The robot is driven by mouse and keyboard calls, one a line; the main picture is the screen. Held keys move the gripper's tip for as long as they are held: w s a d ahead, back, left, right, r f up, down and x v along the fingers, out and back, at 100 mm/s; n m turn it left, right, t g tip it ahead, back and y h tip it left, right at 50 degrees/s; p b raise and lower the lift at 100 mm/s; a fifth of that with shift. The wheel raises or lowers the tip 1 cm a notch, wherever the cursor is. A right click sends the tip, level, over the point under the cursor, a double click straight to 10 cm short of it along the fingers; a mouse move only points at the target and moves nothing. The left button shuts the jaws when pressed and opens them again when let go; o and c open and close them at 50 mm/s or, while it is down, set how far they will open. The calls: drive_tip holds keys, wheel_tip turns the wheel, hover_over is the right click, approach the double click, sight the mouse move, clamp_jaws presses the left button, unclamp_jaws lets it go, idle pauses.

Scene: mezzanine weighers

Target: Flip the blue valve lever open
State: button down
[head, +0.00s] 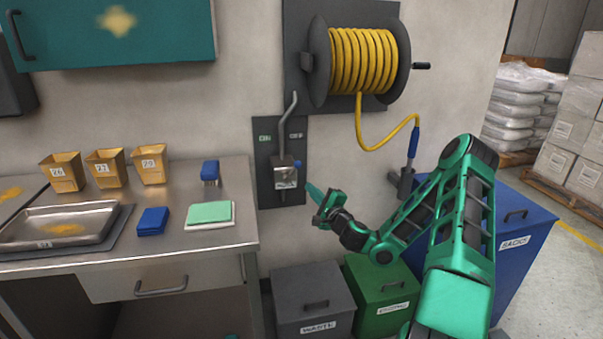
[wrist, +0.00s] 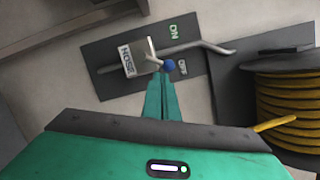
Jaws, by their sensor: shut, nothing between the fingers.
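The blue valve lever shows as a small blue knob (head: 297,163) at the right side of a grey metal valve box (head: 285,177) on a dark wall plate (head: 265,187). In the wrist view the blue knob (wrist: 168,65) lies on the OFF-label side, beside the box (wrist: 134,59). The lever's arm is mostly hidden. My gripper (head: 310,187) is shut and empty, to the right of and slightly below the valve box. In the wrist view its closed fingertips (wrist: 160,78) point at the knob, just short of it in the picture; contact cannot be told.
A hose reel (head: 362,62) with yellow hose hangs above; its blue-handled nozzle (head: 413,142) hangs right. A steel counter (head: 120,246) with trays stands left. Grey (head: 312,285), green (head: 372,280) and blue (head: 525,240) bins stand below.

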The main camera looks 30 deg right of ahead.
sight(293, 171)
drive_tip(key=d+m+h, duration=0.1)
drive_tip(key=d+f+m+h, duration=0.1)
drive_tip(key=d, duration=0.1)
drive_tip(key=d+f+m+h, duration=0.1)
drive_tip(key=d+m, duration=0.1)
drive_tip(key=shift+d+h, duration=0.2)
drive_tip(key=shift+h, duration=0.1)
drive_tip(key=shift+w, duration=0.1)
drive_tip(key=w+a+r, duration=0.1)
drive_tip(key=w+r, duration=0.1)
drive_tip(key=w, duration=0.9)
drive_tip(key=shift+w+r, duration=0.15)
drive_tip(key=shift+r, duration=0.25)
idle(0.8)
drive_tip(key=shift+r+g, duration=0.15)
drive_tip(key=shift+g, duration=0.15)
